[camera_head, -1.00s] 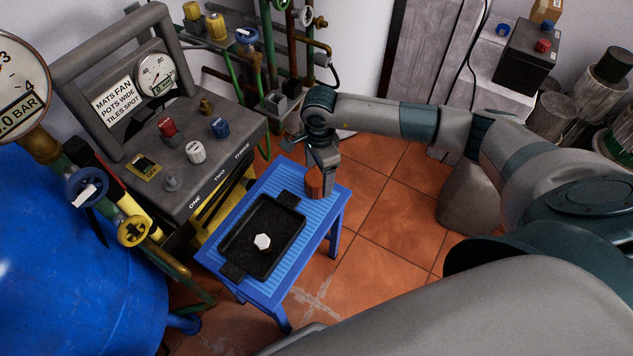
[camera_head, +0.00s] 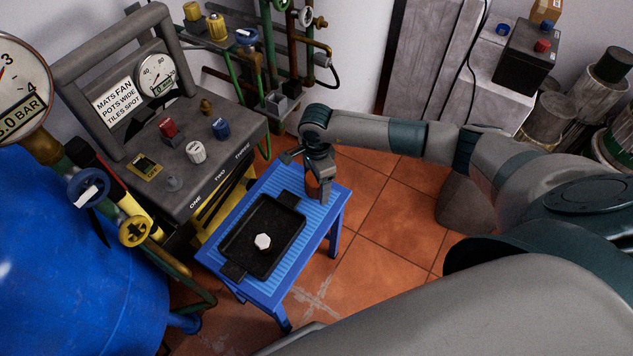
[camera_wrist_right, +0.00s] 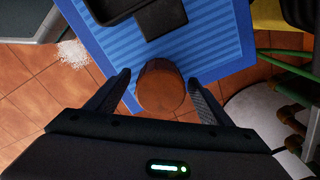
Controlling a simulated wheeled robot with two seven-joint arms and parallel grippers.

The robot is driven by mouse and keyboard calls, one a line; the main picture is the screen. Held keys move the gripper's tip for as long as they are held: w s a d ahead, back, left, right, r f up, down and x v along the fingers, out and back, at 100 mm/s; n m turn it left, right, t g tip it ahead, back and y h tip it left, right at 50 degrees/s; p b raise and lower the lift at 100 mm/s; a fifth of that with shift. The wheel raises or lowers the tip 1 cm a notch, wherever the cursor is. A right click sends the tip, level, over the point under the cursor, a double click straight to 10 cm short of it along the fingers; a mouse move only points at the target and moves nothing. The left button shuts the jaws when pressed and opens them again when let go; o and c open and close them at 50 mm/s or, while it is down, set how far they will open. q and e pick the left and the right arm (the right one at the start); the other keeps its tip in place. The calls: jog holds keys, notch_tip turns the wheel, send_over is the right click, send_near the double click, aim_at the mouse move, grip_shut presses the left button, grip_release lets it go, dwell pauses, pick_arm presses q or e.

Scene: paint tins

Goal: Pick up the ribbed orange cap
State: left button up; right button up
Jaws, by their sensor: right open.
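The orange cap (camera_head: 312,185) stands on the blue ribbed table (camera_head: 224,240) near its far right corner, partly hidden by my right gripper in the head view. In the right wrist view the cap (camera_wrist_right: 161,88) looks brown-orange and round, and lies between the two fingers. My right gripper (camera_head: 319,192) is down around the cap and open. In the right wrist view its fingers (camera_wrist_right: 160,97) stand on either side of the cap with a gap visible at each side. My left gripper is not in view.
A black tray (camera_head: 240,262) with a white hexagonal piece (camera_head: 263,241) lies on the table beside the cap. A grey control panel (camera_head: 190,150) with knobs stands to the left, with a blue tank (camera_head: 80,270) nearer. Tiled floor is open to the right.

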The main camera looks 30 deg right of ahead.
jog(key=c, duration=1.2)
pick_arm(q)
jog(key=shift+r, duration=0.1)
pick_arm(e)
jog(key=shift+r, duration=0.1)
jog(key=shift+r, duration=0.5)
jog(key=r, duration=0.1)
jog(key=d+r, duration=0.1)
jog(key=r, duration=0.1)
jog(key=shift+s+r, duration=0.15)
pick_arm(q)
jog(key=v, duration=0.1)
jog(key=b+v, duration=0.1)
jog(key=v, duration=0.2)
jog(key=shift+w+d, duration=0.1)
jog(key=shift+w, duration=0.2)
pick_arm(e)
jog(key=s+d+r, duration=0.2)
jog(key=d, duration=0.1)
jog(key=s+d+r, duration=0.2)
jog(key=d, duration=0.1)
jog(key=s+d+r, duration=0.2)
jog(key=d, duration=0.1)
jog(key=shift+r, duration=0.3)
